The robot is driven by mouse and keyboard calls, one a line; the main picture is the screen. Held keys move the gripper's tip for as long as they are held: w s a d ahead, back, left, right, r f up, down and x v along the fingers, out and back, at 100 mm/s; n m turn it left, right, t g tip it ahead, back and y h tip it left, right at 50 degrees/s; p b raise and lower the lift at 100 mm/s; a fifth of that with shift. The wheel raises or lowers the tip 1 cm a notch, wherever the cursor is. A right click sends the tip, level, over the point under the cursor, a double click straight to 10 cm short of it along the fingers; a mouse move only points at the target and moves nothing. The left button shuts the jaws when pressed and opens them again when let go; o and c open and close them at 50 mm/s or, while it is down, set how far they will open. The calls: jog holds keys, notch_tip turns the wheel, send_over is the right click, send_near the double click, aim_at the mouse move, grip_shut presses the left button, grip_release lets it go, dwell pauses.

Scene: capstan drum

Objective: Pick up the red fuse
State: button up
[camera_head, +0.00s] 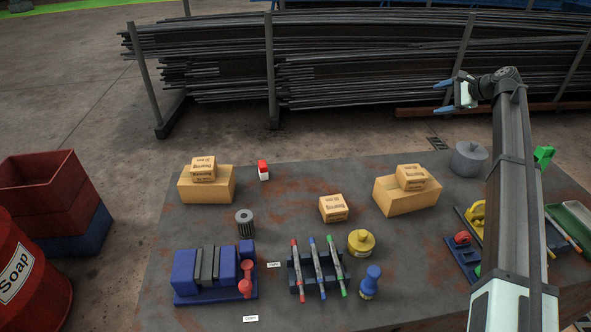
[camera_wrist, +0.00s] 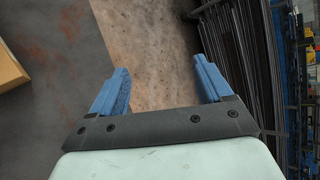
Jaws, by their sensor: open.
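A dark rack (camera_head: 336,286) on the table holds three slim rods side by side, with red, blue and green ends. The red-ended rod (camera_head: 300,263), which looks like the red fuse, lies leftmost, tilted in the rack. My gripper (camera_head: 443,98) is raised at the upper right, well away from the rack and beyond the table's far edge. In the wrist view its blue fingers (camera_wrist: 160,80) are apart with nothing between them. The rods do not show in the wrist view.
A blue block device (camera_head: 186,272) stands left of the rack. A yellow round container (camera_head: 361,243) and blue knobbed piece (camera_head: 370,283) stand right. Cardboard boxes (camera_head: 207,190) (camera_head: 406,195), a small carton (camera_head: 333,208) and a red-white box (camera_head: 263,170) stand farther back. The table's middle back is clear.

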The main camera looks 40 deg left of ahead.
jog(key=s+a+f+g+h, duration=0.25)
jog(key=s+a, duration=0.45)
jog(key=a, duration=0.6)
jog(key=n+h, duration=0.1)
jog(key=h, duration=0.7)
send_over(262, 164)
notch_tip(262, 164, down, 5)
jog(key=f, duration=0.8)
jog(key=shift+w+d+f, duration=0.15)
jog(key=shift+d+f, duration=0.15)
jog(key=shift+f, duration=0.05)
jog(key=shift+a+f, duration=0.15)
jog(key=shift+f, duration=1.2)
jog(key=shift+a+f, duration=0.15)
jog(key=shift+f, duration=1.15)
jog(key=shift+c, duration=0.4)
jog(key=c, duration=1)
